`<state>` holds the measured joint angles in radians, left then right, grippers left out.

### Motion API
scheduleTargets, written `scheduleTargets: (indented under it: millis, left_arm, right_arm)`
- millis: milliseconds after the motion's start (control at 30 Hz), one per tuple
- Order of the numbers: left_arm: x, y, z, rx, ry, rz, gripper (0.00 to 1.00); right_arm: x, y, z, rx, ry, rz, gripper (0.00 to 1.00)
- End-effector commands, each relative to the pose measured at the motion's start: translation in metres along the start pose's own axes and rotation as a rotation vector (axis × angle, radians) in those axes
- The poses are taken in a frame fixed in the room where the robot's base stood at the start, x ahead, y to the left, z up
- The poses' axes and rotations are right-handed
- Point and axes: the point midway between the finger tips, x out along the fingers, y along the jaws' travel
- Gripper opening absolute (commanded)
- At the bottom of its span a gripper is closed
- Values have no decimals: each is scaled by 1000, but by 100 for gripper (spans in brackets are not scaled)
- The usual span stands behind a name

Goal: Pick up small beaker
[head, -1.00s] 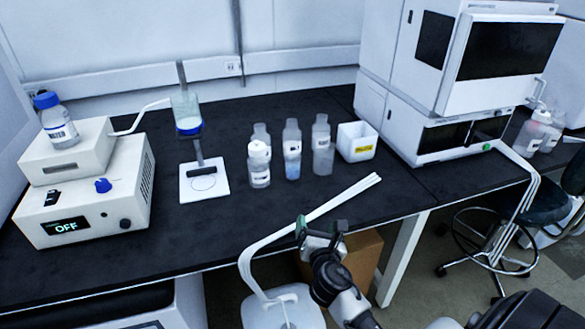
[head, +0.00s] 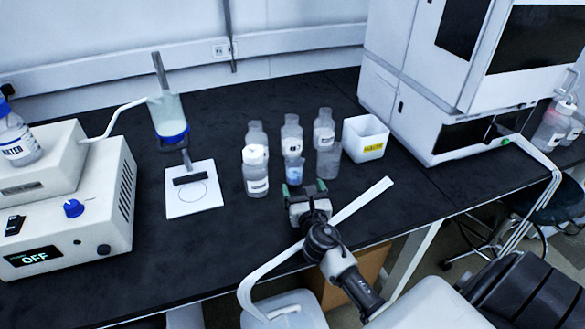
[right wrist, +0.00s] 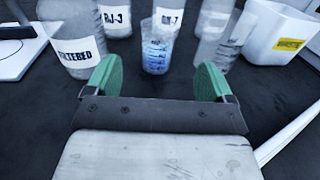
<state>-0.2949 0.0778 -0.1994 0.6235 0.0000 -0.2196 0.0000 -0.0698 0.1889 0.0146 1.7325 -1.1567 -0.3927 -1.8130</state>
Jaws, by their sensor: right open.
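The small beaker (head: 293,173), clear with blue markings, stands upright on the black bench in front of a bottle in the head view. In the right wrist view the small beaker (right wrist: 155,57) stands just beyond the fingertips, roughly centred between them. My right gripper (head: 297,190) is open and empty, with green finger pads; it also shows in the right wrist view (right wrist: 156,78). I see no contact between the pads and the beaker. My left gripper is not in view.
A bottle labelled FILTERED (right wrist: 78,45) stands close left of the beaker, and a clear vessel (head: 328,163) close right. More bottles (head: 291,130) stand behind. A white bin (head: 364,139) is to the right. A stand with a funnel (head: 168,115) is left.

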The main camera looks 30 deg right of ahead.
Motion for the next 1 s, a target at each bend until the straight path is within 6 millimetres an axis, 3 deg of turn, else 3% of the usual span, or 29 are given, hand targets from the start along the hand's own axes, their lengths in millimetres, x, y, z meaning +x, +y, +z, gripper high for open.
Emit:
scheduleTargets:
  millis: [200,433,700,1000]
  left_arm:
    - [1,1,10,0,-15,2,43]
    - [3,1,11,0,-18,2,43]
    - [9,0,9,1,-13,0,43]
    - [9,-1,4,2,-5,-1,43]
  right_arm:
    - [36,0,0,0,-1,-2,84]
    - [54,0,0,1,0,-1,84]
    - [92,2,-2,2,-1,-2,84]
    - [98,2,-1,1,0,0,84]
